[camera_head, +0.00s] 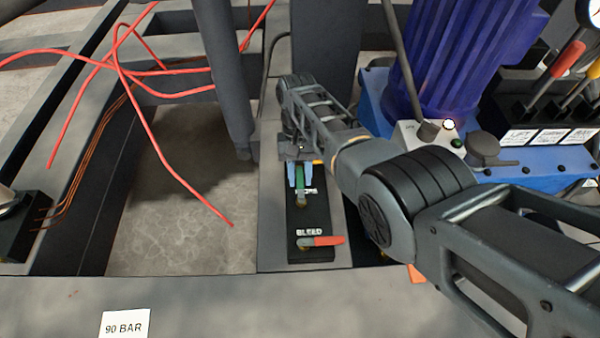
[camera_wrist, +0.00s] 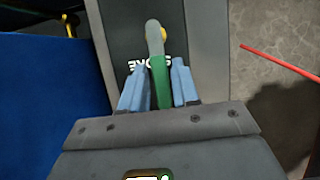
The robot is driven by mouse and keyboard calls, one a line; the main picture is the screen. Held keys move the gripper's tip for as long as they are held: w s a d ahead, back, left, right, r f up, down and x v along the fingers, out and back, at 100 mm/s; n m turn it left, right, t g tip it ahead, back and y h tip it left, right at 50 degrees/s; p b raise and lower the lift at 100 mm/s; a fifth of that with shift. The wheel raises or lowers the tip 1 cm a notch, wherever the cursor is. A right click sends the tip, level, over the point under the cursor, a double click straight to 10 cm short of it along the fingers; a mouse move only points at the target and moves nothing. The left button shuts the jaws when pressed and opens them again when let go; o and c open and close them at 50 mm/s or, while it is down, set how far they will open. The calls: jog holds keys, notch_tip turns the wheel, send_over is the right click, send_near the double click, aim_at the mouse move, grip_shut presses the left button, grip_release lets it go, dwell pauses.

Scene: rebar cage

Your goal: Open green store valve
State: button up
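The green store valve lever (camera_wrist: 161,82) points toward my gripper in the wrist view, with its grey end on a dark plate lettered "STORE". In the head view the green lever (camera_head: 300,176) shows between the blue fingers of my gripper (camera_head: 300,174). In the wrist view the fingers of my gripper (camera_wrist: 160,88) stand on either side of the lever, apart, with narrow gaps to it. My gripper looks open around the lever. Part of the lever near my palm is hidden.
Below it on the same black panel is the red BLEED lever (camera_head: 322,241), pointing right. A blue pump unit (camera_head: 440,60) with a small control box stands to the right. Red hoses (camera_head: 150,110) hang at the left. A "90 BAR" card (camera_head: 125,324) is at the front.

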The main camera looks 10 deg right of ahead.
jog(key=shift+o, duration=1.1)
jog(key=shift+r, duration=0.1)
jog(key=shift+p+v, duration=1)
jog(key=shift+v, duration=2.8)
